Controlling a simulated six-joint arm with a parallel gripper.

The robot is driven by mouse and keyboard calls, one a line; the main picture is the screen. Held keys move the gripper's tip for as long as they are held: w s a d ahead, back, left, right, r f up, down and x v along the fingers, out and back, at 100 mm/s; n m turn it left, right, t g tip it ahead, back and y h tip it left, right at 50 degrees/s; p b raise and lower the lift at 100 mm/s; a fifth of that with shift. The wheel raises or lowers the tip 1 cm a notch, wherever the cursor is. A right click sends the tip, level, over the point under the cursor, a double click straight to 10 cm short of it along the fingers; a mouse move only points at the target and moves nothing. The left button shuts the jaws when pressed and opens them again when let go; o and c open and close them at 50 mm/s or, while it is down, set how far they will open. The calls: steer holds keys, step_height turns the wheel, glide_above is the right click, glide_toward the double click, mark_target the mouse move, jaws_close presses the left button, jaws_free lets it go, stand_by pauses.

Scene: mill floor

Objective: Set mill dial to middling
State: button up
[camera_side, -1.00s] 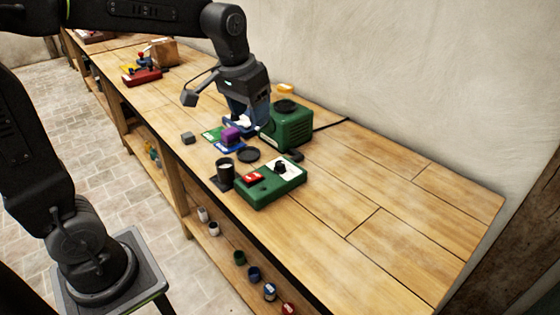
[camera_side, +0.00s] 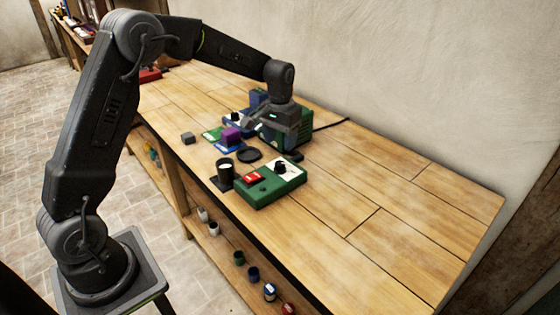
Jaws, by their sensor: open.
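A green control box (camera_side: 262,195) sits near the front edge of the bench. It carries a black dial knob (camera_side: 281,167) on a white plate and a red switch (camera_side: 253,177). The dial's setting is too small to read. A green machine, the likely mill (camera_side: 294,141), stands behind the box, partly hidden by my arm. My gripper (camera_side: 250,125) is open and empty, in front of the green machine and above and behind the control box, apart from the dial.
A dark cup (camera_side: 225,168), a black disc (camera_side: 248,155), a purple block (camera_side: 230,136) and a grey block (camera_side: 188,138) stand nearby. A blue unit with a black knob (camera_side: 235,117) is behind them. The bench at right is clear.

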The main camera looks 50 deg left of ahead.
mark_target(280, 163)
step_height(280, 163, down, 8)
steer(key=shift+r, duration=0.25)
steer(key=shift+c, duration=0.2)
steer(key=c, duration=0.9)
